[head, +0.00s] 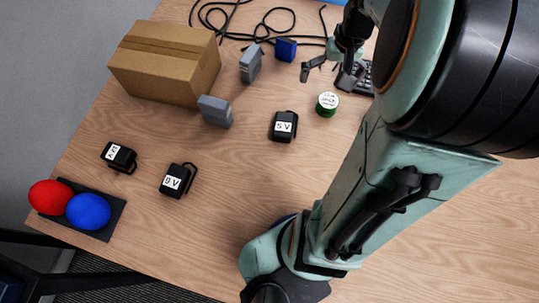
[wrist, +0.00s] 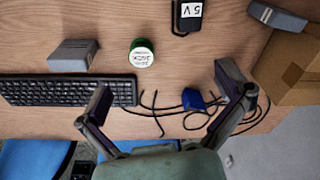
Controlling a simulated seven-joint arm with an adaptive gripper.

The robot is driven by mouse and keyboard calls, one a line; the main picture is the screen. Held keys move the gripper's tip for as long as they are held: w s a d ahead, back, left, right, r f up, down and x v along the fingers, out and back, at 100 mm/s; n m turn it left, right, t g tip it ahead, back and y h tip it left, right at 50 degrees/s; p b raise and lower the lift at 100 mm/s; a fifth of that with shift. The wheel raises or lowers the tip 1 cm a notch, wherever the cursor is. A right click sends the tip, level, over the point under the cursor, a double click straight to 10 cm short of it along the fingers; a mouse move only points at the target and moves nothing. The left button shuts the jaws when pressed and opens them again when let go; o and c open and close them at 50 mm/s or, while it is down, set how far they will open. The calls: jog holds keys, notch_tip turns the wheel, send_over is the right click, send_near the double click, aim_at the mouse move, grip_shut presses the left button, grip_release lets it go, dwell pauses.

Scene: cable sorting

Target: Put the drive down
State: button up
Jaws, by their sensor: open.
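Grey block-shaped boxes could be the drive, and I cannot tell which is. One grey box (head: 250,63) stands beside the cardboard box in the head view. Another grey box (head: 215,111) stands in front of the cardboard box and also shows at the right of the wrist view (wrist: 277,15). A third grey box (wrist: 74,54) is beside the keyboard in the wrist view; my arm hides it in the head view. My gripper (head: 328,72) is open above the table's far part. Nothing is between its fingers in the wrist view (wrist: 165,86).
A cardboard box (head: 166,62), blue block (head: 285,49), black cables (head: 262,25), green tin (head: 327,104) and keyboard (wrist: 65,89) surround my gripper. Black adapters (head: 283,126) (head: 178,180) (head: 119,156) lie nearer. Red (head: 50,196) and blue balls (head: 88,211) sit front left.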

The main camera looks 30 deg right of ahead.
jog(key=s+a+n, duration=0.2)
jog(key=s+a, duration=0.1)
jog(key=a, duration=0.3)
jog(key=s+a+r+n+g, duration=0.1)
jog(key=s+a+n, duration=0.1)
jog(key=s+a, duration=0.2)
jog(key=s+a+r+n, duration=0.1)
jog(key=s+a+n, duration=0.1)
jog(key=a, duration=0.8)
jog(key=shift+s+y, duration=0.4)
jog(key=shift+s, duration=0.5)
